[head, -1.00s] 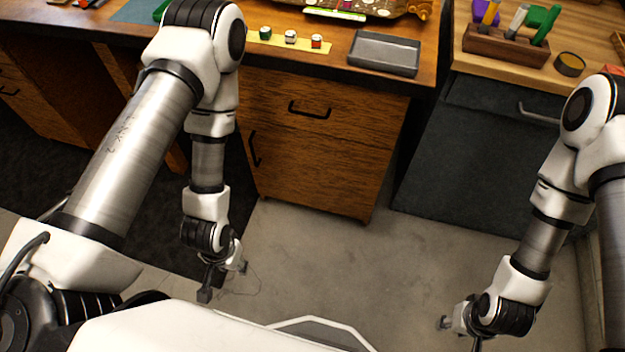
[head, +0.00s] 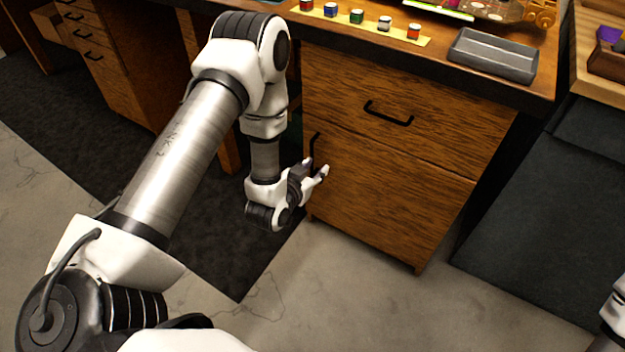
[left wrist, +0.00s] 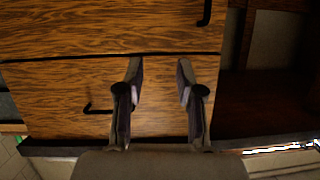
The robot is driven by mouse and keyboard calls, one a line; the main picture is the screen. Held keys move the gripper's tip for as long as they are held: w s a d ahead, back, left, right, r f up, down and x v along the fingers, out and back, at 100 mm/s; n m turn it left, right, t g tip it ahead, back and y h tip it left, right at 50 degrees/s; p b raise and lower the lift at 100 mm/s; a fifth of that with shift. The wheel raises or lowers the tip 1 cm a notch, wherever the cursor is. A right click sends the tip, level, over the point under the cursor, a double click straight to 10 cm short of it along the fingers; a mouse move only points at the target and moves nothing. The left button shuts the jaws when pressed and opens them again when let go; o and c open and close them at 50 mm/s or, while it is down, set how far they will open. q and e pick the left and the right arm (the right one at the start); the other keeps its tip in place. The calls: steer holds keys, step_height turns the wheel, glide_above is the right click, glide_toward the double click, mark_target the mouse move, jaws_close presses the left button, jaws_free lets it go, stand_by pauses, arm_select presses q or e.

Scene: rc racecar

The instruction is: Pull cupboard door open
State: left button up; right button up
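The cupboard door (head: 385,195) is the shut lower wooden panel of the desk pedestal. Its black upright handle (head: 315,147) is at the door's left edge. My left gripper (head: 313,170) is just in front of the door, near the lower end of this handle. The left wrist view is upside down: the door (left wrist: 90,28) fills the top, and its handle (left wrist: 206,12) shows at upper right, outside my fingers. There, my left gripper (left wrist: 159,70) is open with nothing between its fingers. My right gripper is out of view.
A drawer (head: 400,105) with a black handle (head: 388,114) is above the door. A dark cabinet (head: 550,210) stands at right. Grey floor before the door is clear.

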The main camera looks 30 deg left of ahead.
arm_select(q)
steer(key=w+a+f+n+t+y+b, duration=0.1)
steer(key=w+a+f+t+b, duration=0.2)
steer(key=f+b, duration=0.5)
steer(key=w+a+f+n+t+y+b, duration=0.15)
steer(key=w+a+f+b, duration=0.3)
steer(key=b, duration=0.75)
steer(key=shift+g, duration=0.45)
steer(key=w+b, duration=0.1)
steer(key=w, duration=0.1)
steer(key=w+a, duration=0.1)
steer(key=w, duration=0.1)
steer(key=w+b, duration=0.1)
steer(key=w, duration=0.1)
steer(key=shift+a+b, duration=0.25)
steer(key=shift+b, duration=0.1)
jaws_close()
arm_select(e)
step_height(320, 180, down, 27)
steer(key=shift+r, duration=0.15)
